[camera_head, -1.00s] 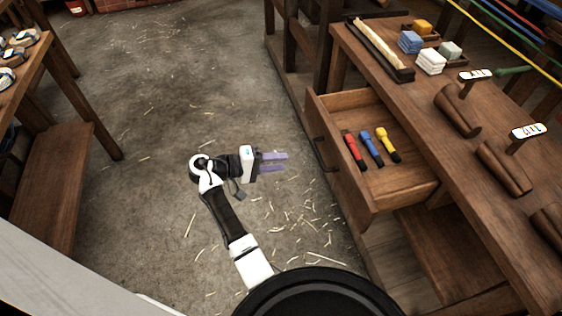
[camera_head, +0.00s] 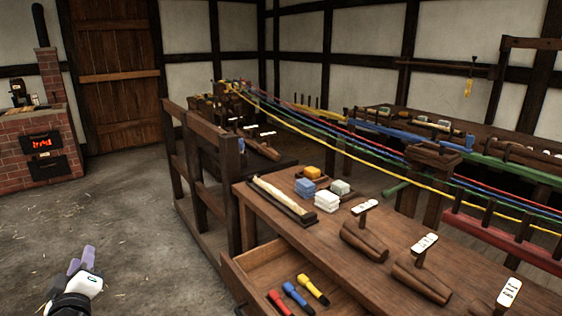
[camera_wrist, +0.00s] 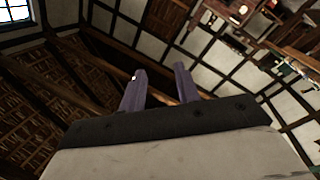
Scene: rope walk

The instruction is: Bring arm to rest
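My gripper (camera_head: 83,260) is at the lower left of the head view, over the bare floor and well to the left of the workbench and its drawer. Its two purple-grey fingers point up, away from the bench. In the wrist view the gripper (camera_wrist: 158,88) shows its two fingers apart, with nothing between them. Behind them the wrist view has the roof timbers and white wall panels. The rest of my arm is mostly below the head view's edge.
The workbench (camera_head: 330,243) fills the lower right, its drawer (camera_head: 262,268) pulled out with red, blue and yellow tools inside. Coloured ropes stretch behind it. A brick stove (camera_head: 36,165) glows at the far left, beside a wooden door (camera_head: 118,75). Open floor (camera_head: 125,215) lies left of the bench.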

